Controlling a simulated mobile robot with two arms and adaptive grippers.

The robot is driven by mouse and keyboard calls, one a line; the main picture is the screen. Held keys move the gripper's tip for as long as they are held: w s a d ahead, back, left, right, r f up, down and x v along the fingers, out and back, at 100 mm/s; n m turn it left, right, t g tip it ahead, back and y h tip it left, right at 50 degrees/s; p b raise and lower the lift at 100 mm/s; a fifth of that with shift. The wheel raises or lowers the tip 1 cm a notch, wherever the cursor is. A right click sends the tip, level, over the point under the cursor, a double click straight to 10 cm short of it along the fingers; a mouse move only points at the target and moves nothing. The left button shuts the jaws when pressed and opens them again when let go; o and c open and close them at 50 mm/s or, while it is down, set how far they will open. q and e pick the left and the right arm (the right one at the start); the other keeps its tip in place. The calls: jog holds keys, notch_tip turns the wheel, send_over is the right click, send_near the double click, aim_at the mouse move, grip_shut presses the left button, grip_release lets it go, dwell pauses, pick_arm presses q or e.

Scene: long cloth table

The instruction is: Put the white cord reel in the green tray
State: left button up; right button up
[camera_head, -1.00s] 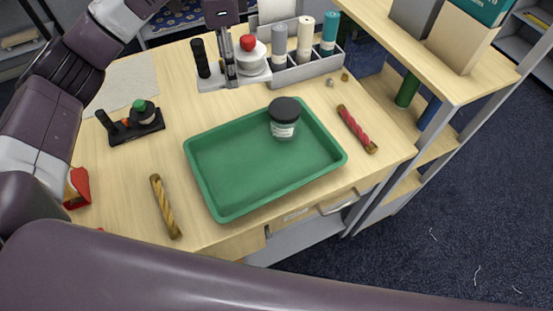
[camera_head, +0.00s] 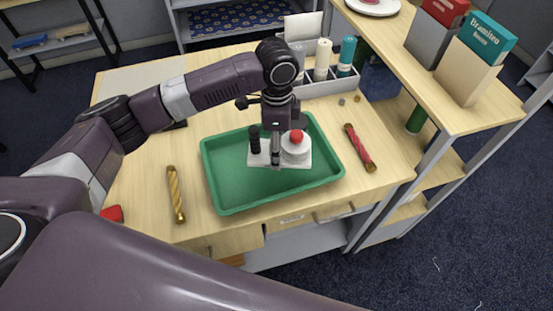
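The white cord reel (camera_head: 295,152) has a white base plate, a black peg, a round white spool and a red knob on top. It is level inside the outline of the green tray (camera_head: 225,200), low over the tray's middle; I cannot tell whether it touches the floor. My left gripper (camera_head: 276,162) points down between the peg and the spool and is shut on the reel. The arm covers part of the tray's back. My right gripper is not in view.
A yellow twisted rod (camera_head: 176,194) lies left of the tray and a red twisted rod (camera_head: 359,147) right of it. A grey rack (camera_head: 322,88) with several thread spools stands behind. A raised shelf (camera_head: 440,105) borders the table on the right. The tray's front left is clear.

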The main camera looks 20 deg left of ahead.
pick_arm(q)
notch_tip(320, 180, down, 3)
jog(key=shift+r, duration=0.1)
notch_tip(320, 180, down, 4)
jog(key=shift+f+p, duration=0.1)
jog(key=shift+p, duration=0.4)
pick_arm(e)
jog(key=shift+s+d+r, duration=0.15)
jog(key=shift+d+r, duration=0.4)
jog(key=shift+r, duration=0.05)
pick_arm(q)
jog(key=shift+f, duration=0.1)
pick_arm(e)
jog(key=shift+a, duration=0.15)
pick_arm(q)
jog(key=o, duration=1.4)
jog(key=shift+c, duration=0.2)
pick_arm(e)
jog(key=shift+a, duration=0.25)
